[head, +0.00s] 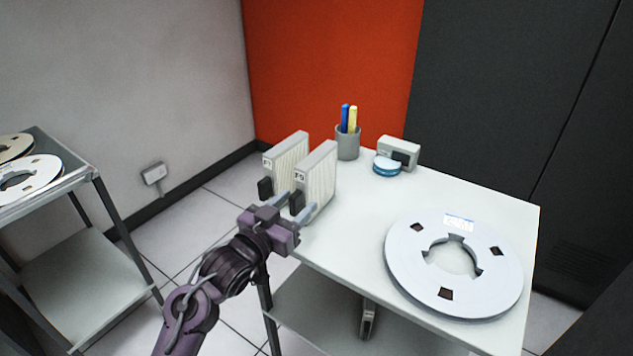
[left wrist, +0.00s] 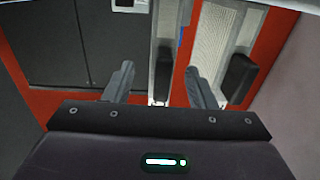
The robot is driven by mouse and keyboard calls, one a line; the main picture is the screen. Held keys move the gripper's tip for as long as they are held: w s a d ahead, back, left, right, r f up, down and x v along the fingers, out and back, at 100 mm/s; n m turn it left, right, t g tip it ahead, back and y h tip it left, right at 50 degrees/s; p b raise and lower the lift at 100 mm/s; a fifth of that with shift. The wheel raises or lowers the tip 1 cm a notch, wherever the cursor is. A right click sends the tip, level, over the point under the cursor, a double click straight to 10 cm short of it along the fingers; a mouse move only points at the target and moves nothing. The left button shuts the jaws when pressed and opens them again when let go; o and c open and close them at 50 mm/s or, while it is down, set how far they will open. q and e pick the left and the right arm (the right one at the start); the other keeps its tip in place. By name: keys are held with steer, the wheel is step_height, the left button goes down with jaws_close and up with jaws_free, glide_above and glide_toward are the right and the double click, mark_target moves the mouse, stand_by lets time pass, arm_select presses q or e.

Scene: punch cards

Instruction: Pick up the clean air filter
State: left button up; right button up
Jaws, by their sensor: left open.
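Two pale, boxy air filters with ribbed faces stand upright side by side on the white table, the left filter (head: 287,158) and the right filter (head: 317,177). Each has a black handle on its near side. I cannot tell which one is clean. My left gripper (head: 294,204) is open and empty at the near edge of the filters. In the head view its fingers lie either side of the right filter's handle (head: 296,202). In the left wrist view the fingers (left wrist: 158,86) frame one filter's narrow edge (left wrist: 163,76); the other filter (left wrist: 222,42) is partly behind a finger. My right gripper is not in view.
A rack (head: 85,180) with reels stands left. The table's middle is clear.

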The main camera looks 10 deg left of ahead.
mark_target(305, 192)
arm_select(q)
steer(key=x, duration=0.4)
steer(key=shift+w, duration=0.4)
steer(key=c, duration=1)
steer(key=shift+r, duration=0.1)
jaws_close()
steer(key=shift+r, duration=0.1)
